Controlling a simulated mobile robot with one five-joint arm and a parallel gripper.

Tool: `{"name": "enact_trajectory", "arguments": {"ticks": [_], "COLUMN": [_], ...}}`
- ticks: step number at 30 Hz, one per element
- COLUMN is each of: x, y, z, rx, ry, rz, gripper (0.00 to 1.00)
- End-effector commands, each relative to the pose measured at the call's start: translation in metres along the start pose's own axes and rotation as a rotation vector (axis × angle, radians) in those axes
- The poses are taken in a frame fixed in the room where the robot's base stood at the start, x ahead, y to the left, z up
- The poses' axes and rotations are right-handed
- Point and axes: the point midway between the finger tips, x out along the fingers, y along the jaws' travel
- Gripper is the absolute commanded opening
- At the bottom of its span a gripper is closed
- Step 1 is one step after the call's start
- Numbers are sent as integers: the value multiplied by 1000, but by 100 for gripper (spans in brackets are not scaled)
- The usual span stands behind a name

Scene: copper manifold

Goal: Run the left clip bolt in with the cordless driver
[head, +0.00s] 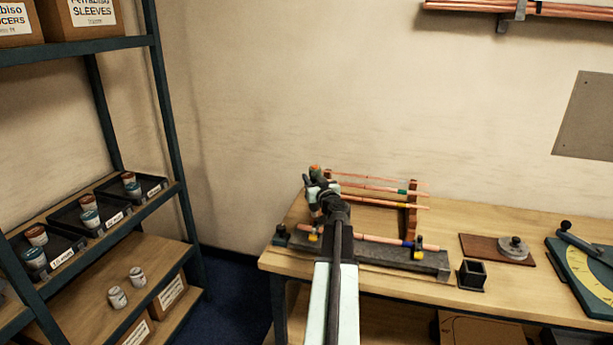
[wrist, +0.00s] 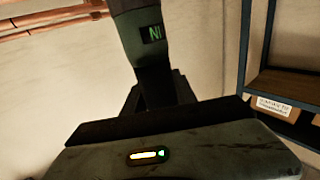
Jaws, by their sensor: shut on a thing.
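My gripper (head: 323,190) is shut on the cordless driver (head: 315,171), above the left end of the grey clamp bar on the bench. In the wrist view the driver (wrist: 215,142) fills the lower middle, with a dark green grip and a wide base with a lit indicator. The left clip (head: 313,237) is a small yellow piece just below the driver. Its bolt is hidden, and I cannot tell whether the driver touches it. A copper pipe (head: 371,239) lies along the bar (head: 385,257). The right clip (head: 418,254) is yellow with a black knob above it.
A wooden rack with coloured-banded copper pipes (head: 375,188) stands behind the bar. A black square cup (head: 472,275), a brown board (head: 480,246) and a yellow dial tool (head: 590,275) are to the right. Shelving (head: 168,120) stands at left.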

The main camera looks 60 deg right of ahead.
Motion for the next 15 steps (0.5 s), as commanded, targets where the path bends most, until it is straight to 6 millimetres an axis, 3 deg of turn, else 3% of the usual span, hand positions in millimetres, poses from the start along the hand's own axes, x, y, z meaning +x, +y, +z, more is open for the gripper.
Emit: {"name": "enact_trajectory", "arguments": {"ticks": [5, 9, 15], "x": [-3, -13, -11], "y": [5, -5, -3], "z": [-1, -14, -7], "rx": [1, 7, 6], "ry": [0, -2, -2], "rz": [7, 8, 10], "gripper": [0, 0, 0]}}
